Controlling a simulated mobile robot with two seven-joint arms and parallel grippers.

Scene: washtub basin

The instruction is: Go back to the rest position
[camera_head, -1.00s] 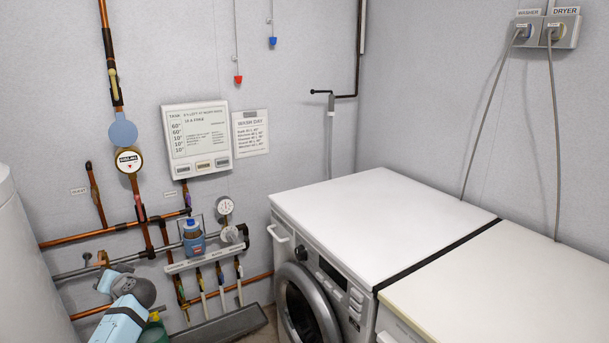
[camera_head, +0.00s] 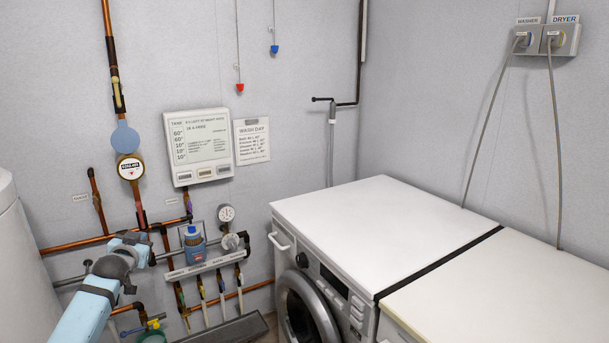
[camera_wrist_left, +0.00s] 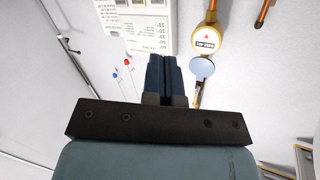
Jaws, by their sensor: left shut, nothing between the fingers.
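My left arm (camera_head: 88,308) comes in from the lower left in the head view and bends in front of the pipes. Its fingers are hard to make out there. In the left wrist view my left gripper (camera_wrist_left: 163,62) has its two dark blue fingers together with nothing between them. They point toward the wall, apart from any held object, beside the white control panel and the round meter. My right gripper is in neither view.
Copper pipes, a round meter (camera_head: 130,167), a gauge (camera_head: 226,213) and a valve manifold (camera_head: 206,264) line the wall near my left arm. A white control panel (camera_head: 198,148) hangs above. The washer (camera_head: 370,222) stands to the right. A white cylinder (camera_head: 20,270) is at the far left.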

